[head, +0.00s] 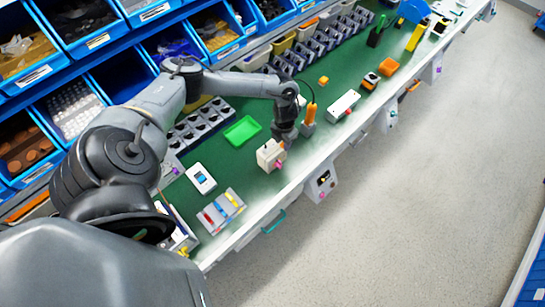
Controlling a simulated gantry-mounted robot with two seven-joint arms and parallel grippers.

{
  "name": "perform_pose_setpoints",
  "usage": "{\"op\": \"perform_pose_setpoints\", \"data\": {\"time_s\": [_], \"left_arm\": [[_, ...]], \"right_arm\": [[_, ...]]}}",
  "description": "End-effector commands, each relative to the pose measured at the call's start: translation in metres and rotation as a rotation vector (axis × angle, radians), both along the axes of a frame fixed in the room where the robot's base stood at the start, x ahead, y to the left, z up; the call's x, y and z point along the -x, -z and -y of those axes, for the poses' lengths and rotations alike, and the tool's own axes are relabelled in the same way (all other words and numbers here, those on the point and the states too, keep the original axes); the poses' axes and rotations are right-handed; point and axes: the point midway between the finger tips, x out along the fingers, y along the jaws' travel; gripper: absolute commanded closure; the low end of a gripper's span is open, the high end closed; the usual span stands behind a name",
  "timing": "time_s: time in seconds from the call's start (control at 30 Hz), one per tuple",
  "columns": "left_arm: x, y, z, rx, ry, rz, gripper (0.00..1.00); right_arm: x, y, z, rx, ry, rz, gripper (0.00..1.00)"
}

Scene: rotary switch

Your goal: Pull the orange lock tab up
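My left arm reaches across the green bench top, and its dark gripper (285,136) points down just above and behind a small off-white box (268,156) with a pink part on its front. I cannot tell whether the gripper touches the box or whether its fingers are apart. An orange upright handle (310,113) with a black cord stands just right of the gripper. No orange lock tab can be made out clearly. My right gripper is not in view.
A green tray (242,131), a white switch plate (201,178) and a grey block with coloured levers (223,211) lie to the left. Blue bins line the back. The floor in front is clear.

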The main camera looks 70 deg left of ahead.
Motion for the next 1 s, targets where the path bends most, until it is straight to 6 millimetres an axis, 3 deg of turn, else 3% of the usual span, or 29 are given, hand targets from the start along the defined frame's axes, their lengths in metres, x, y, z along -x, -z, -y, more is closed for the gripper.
{"op": "perform_pose_setpoints", "data": {"time_s": [0.13,0.4,1.0], "left_arm": [[0.0,-0.0004,0.0001,0.0,0.0,0.0,0.62],[0.0,-0.0004,0.0001,0.0,0.0,0.0,1.0],[-0.0002,-0.0064,-0.0001,0.0,0.0,0.0,1.0]], "right_arm": [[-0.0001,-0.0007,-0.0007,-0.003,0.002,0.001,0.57],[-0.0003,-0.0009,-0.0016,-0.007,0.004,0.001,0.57],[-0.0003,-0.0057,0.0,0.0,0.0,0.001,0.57]]}}
